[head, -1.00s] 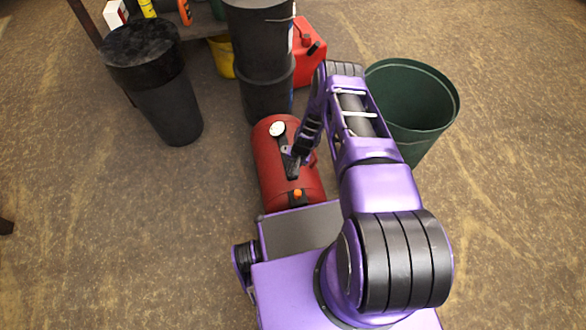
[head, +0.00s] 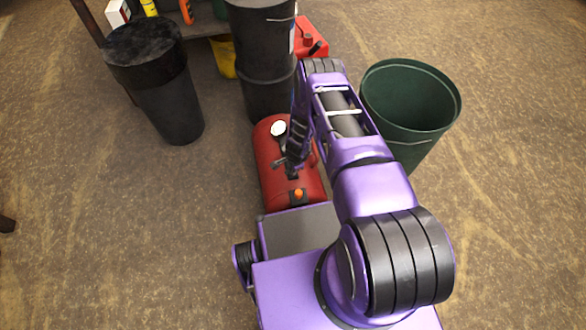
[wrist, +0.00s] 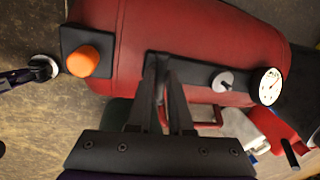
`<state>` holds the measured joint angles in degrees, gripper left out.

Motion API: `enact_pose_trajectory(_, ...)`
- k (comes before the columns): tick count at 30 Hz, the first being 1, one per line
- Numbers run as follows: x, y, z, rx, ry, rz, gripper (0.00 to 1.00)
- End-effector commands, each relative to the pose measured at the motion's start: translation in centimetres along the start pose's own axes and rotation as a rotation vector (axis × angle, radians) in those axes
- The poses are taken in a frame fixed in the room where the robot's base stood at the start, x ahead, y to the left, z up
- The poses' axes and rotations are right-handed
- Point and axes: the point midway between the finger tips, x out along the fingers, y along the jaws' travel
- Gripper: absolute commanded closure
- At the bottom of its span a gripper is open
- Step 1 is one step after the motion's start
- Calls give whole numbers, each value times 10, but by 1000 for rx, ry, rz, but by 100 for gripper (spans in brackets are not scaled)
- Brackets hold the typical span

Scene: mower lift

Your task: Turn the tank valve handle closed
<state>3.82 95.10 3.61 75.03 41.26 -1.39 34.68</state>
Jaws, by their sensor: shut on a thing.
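A red tank (head: 268,178) lies on the floor in front of my base; it fills the top of the wrist view (wrist: 185,35). A white round gauge (head: 278,128) sits at its far end, and an orange knob (head: 298,193) on a black base at its near end. In the wrist view, a dark bar with a silver stud (wrist: 222,81) lies along the tank between gauge (wrist: 268,86) and orange knob (wrist: 82,61). My gripper (wrist: 162,68) points at the bar's knob-side end, its fingertips close together on the valve handle, which they mostly hide. The orange knob is apart from the fingers.
A green bin (head: 408,105) stands right of my arm. Black bins stand at the left (head: 160,85) and behind the tank (head: 265,60). A red fuel can (head: 310,38) is farther back. The floor at the left is open.

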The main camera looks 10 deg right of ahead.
Motion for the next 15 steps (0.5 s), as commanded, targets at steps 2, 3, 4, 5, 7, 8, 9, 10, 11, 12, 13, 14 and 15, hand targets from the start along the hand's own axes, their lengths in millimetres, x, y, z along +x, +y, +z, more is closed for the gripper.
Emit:
enact_pose_trajectory(2,0,-1,3,43,5,0,100)
enact_pose_trajectory(3,0,-1,3,62,10,0,100)
enact_pose_trajectory(4,0,-1,3,77,13,0,100)
enact_pose_trajectory(5,0,-1,3,91,15,0,100)
enact_pose_trajectory(7,0,-1,3,117,21,0,100)
enact_pose_trajectory(8,0,-1,3,128,23,0,100)
enact_pose_trajectory(9,0,-1,3,140,25,-1,100)
enact_pose_trajectory(10,0,-1,3,146,26,-1,100)
enact_pose_trajectory(11,0,-1,3,152,27,-1,100)
enact_pose_trajectory(12,0,-2,3,159,29,-1,100)
enact_pose_trajectory(13,0,-2,3,164,29,-1,100)
enact_pose_trajectory(14,0,-2,3,168,30,-1,100)
enact_pose_trajectory(15,0,-2,3,173,31,-1,100)
